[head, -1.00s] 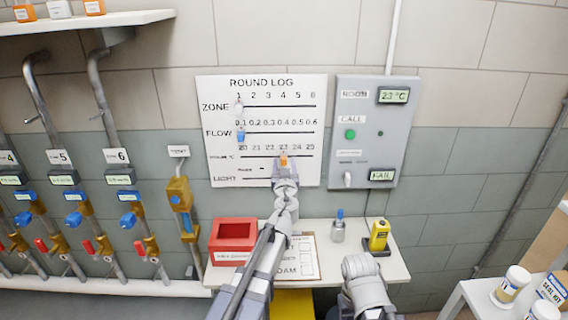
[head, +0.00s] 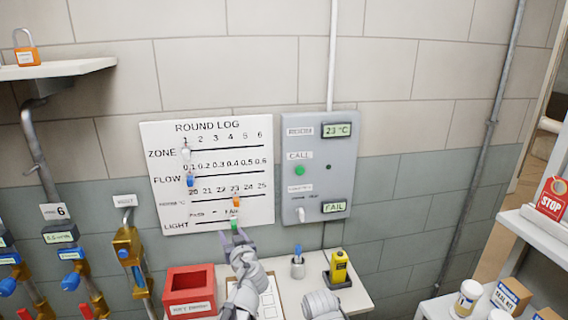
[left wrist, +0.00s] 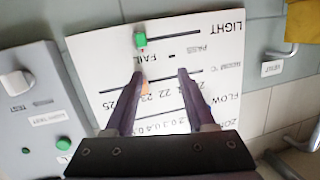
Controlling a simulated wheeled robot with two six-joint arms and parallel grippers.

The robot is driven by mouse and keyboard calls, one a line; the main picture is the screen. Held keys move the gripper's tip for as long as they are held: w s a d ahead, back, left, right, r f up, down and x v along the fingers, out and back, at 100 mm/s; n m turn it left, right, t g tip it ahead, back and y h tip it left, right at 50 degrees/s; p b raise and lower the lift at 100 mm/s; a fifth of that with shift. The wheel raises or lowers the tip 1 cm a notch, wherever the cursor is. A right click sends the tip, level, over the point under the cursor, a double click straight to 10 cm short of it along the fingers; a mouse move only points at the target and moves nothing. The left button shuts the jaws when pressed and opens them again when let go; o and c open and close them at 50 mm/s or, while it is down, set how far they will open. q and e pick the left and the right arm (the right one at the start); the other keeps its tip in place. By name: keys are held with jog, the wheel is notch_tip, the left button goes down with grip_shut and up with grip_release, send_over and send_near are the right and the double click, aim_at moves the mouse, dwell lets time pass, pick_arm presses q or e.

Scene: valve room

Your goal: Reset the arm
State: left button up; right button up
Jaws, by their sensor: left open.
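The round log board (head: 150,140) hangs on the wall, with a white marker (head: 186,155) on the zone row, a blue marker (head: 190,180) on the flow row and an orange marker (head: 236,201) near 23. A green marker (head: 235,226) sits on the light row under FAIL; it also shows in the left wrist view (left wrist: 140,40). My left gripper (head: 238,242) is just below the board. In the left wrist view its jaws (left wrist: 160,74) are apart and empty, pointing at the board. Part of my right arm shows at the bottom, but its gripper does not.
A grey panel (head: 315,250) beside the board reads 23 °C and FAIL. Below, a small shelf (head: 350,295) holds a red box (head: 190,285), a clipboard (head: 270,300), a cup with a blue-topped item (head: 297,268) and a yellow device (head: 340,268). Valve pipes stand left.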

pick_arm(q)
jog(key=s+d+f+m+g+h, duration=0.2)
jog(key=s+d+f+g, duration=0.2)
jog(key=s, duration=0.4)
jog(key=s+d+f+m+g+h, duration=0.2)
jog(key=s+d+f+g, duration=0.3)
jog(key=s+f, duration=0.3)
jog(key=s+d+f+m+g+h, duration=0.2)
jog(key=s+d+f+m+g, duration=0.2)
jog(key=s, duration=0.6)
jog(key=shift+d+f+g, duration=0.6)
jog(key=shift+d+f, duration=0.3)
jog(key=shift+d, duration=0.15)
